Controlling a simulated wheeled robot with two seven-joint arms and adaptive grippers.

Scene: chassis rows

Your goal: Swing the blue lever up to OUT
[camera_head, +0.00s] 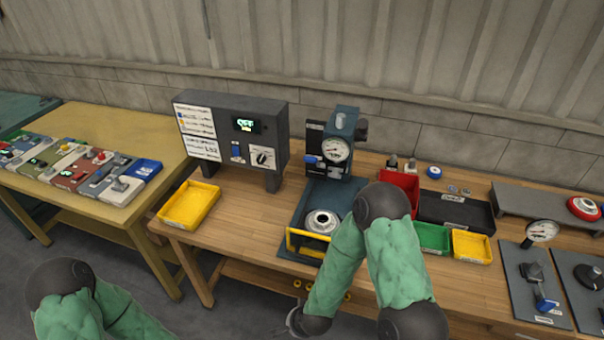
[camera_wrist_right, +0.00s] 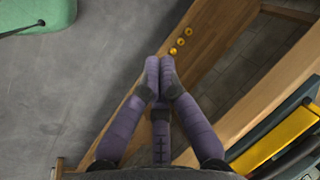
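Several blue parts show in the head view, and I cannot read an OUT mark. A blue-handled lever (camera_head: 546,303) sits on a grey plate (camera_head: 522,276) at the right. A small blue handle (camera_head: 312,159) sticks out left of the gauge on the press (camera_head: 343,150). My right gripper (camera_head: 292,321) is low in front of the bench, partly hidden by my arm and apart from these parts. In the right wrist view its fingers (camera_wrist_right: 160,68) are together and empty. My left arm shows at the lower left, but its gripper is out of view.
A yellow guard bar (camera_head: 305,243) stands at the press base; it also shows in the right wrist view (camera_wrist_right: 280,140). A control box (camera_head: 235,135), a yellow tray (camera_head: 189,205) and coloured bins stand on the bench. Yellow knobs (camera_wrist_right: 180,41) line the bench front. Floor is clear below.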

